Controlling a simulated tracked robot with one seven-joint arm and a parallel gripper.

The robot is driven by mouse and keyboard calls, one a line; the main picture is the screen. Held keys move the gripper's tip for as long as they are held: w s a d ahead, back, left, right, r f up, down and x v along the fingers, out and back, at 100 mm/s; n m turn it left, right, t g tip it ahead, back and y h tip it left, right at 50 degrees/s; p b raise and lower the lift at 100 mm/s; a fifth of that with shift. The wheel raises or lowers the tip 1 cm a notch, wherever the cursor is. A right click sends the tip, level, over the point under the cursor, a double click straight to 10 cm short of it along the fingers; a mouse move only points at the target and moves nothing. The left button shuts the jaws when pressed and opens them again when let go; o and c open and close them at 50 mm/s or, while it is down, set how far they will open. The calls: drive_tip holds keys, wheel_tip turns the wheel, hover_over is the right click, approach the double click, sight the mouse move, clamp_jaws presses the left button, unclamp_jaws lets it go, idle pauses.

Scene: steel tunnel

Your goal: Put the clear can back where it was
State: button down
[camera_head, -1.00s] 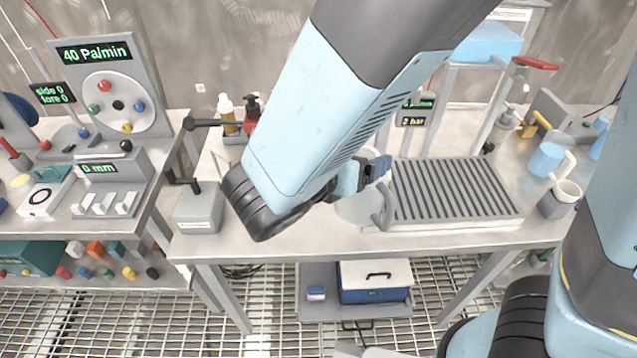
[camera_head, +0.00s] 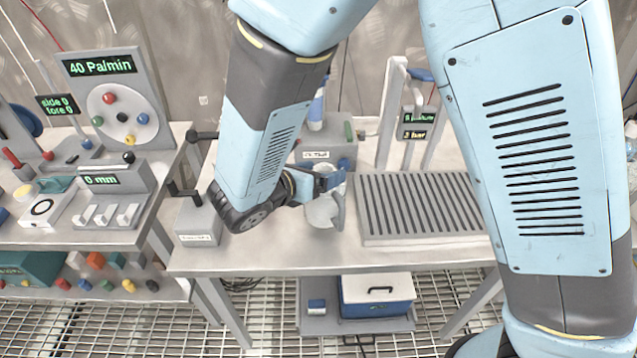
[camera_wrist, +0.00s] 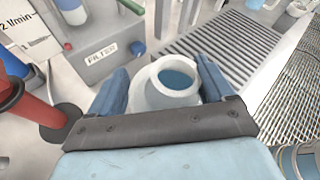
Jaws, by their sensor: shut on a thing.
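The can (camera_head: 322,212) is pale and translucent and sits between the fingers of my gripper (camera_head: 330,184), left of the slatted tray in the head view. In the wrist view the can (camera_wrist: 176,92) shows its open round mouth with blue liquid inside. The two blue fingers of my gripper (camera_wrist: 166,78) stand on either side of it, closed around its body. I cannot tell whether the can's base touches the bench.
The slatted tray (camera_head: 420,206) lies right of the can. Behind it stands a box labelled FILTER (camera_wrist: 108,55). A grey crank box (camera_head: 198,224) is at the bench's left end. A red-handled tool (camera_wrist: 40,105) is close on the left in the wrist view.

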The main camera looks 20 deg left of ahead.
drive_tip(key=shift+w+a+f, duration=0.15)
drive_tip(key=shift+a+f, duration=0.05)
drive_tip(key=shift+f, duration=1.6)
unclamp_jaws()
drive_tip(key=v, duration=1.2)
